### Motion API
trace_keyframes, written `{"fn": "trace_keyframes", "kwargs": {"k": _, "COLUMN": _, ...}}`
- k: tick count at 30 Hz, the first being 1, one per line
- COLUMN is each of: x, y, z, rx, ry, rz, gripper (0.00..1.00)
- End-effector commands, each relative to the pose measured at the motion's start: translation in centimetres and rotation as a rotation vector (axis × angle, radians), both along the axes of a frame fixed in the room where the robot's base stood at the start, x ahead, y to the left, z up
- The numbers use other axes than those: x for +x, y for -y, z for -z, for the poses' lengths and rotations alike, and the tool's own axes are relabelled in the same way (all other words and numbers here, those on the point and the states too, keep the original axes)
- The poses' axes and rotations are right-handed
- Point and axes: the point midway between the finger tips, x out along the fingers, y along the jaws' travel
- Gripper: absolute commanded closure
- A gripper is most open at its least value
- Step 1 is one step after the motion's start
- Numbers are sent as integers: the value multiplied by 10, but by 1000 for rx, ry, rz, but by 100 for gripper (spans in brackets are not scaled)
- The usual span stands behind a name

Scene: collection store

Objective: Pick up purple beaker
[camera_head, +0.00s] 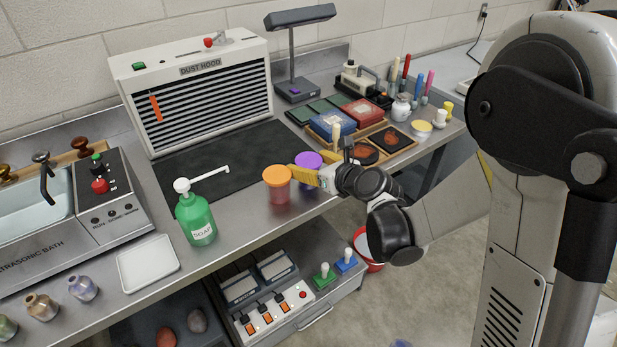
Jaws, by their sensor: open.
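The purple beaker (307,158) stands near the front edge of the metal bench, right of the bench's middle.
An orange-rimmed cup (277,186) stands close left of my fingertips. A green soap bottle (195,220) is further left. The dust hood (197,88) and a lamp (295,90) stand behind. A wooden tray (392,152) is to the right. The dark mat (225,150) is clear.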

Motion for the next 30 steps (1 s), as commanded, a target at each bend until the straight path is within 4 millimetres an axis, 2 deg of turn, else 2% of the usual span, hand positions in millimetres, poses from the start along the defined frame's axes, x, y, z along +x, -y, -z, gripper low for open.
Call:
{"fn": "trace_keyframes", "kwargs": {"k": 6, "x": 1, "y": -1, "z": 0, "rx": 0, "ry": 0, "rz": 0, "gripper": 32}}
{"fn": "trace_keyframes", "kwargs": {"k": 10, "x": 1, "y": -1, "z": 0, "rx": 0, "ry": 0, "rz": 0, "gripper": 72}}
{"fn": "trace_keyframes", "kwargs": {"k": 11, "x": 1, "y": -1, "z": 0, "rx": 0, "ry": 0, "rz": 0, "gripper": 74}}
{"fn": "trace_keyframes", "kwargs": {"k": 23, "x": 1, "y": 0, "z": -3, "rx": 0, "ry": 0, "rz": 0, "gripper": 75}}
{"fn": "trace_keyframes", "kwargs": {"k": 30, "x": 0, "y": 0, "z": -17, "rx": 0, "ry": 0, "rz": 0, "gripper": 75}}
